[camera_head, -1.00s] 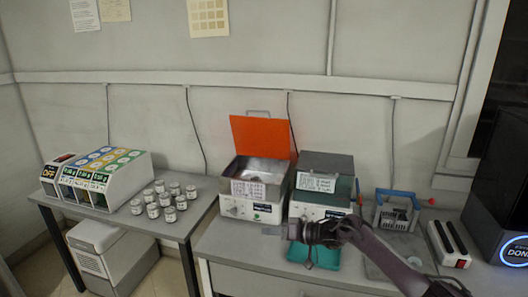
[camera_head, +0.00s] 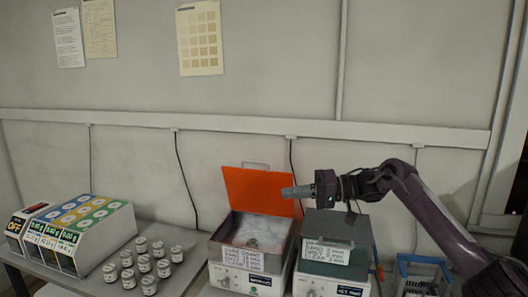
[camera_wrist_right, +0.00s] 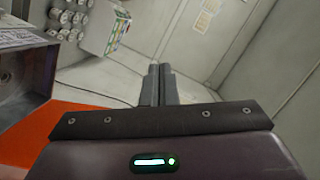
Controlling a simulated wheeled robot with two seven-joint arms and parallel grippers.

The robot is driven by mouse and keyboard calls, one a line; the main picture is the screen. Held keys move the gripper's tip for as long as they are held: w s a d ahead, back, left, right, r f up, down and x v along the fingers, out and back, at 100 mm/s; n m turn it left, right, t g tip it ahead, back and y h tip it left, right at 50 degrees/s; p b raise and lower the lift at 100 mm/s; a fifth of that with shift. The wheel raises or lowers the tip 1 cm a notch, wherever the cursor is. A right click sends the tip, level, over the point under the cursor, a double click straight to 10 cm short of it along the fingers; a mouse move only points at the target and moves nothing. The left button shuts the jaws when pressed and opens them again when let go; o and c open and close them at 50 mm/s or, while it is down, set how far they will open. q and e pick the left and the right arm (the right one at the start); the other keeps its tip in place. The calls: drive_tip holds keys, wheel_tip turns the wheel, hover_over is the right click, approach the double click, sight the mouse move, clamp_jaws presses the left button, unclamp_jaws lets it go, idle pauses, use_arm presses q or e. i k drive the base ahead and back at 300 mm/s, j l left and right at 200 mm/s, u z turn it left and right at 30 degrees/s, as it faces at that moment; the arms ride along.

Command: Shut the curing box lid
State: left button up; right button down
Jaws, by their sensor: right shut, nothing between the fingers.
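The curing box (camera_head: 246,262) is a metal-walled box on a white base with labels on its front. Its orange lid (camera_head: 256,190) stands raised at the back, leaning slightly backward, with a metal handle on its top edge. The box is open. In the head view my right gripper (camera_head: 286,192) is shut and empty, its fingertips in front of the lid's right part, above the box; I cannot tell if they touch it. In the right wrist view the shut fingers (camera_wrist_right: 158,84) point toward the wall, and the orange lid (camera_wrist_right: 82,118) shows below and left. My left gripper is not in view.
A second box with a grey lid (camera_head: 337,227), shut, stands right of the curing box, under my right arm. A blue-handled rack (camera_head: 420,262) is farther right. Several small jars (camera_head: 142,262) and a dispenser with coloured panels (camera_head: 78,232) stand left. The wall is close behind.

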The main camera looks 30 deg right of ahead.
sight(258, 191)
drive_tip(key=i+l, duration=0.95)
drive_tip(key=l, duration=0.15)
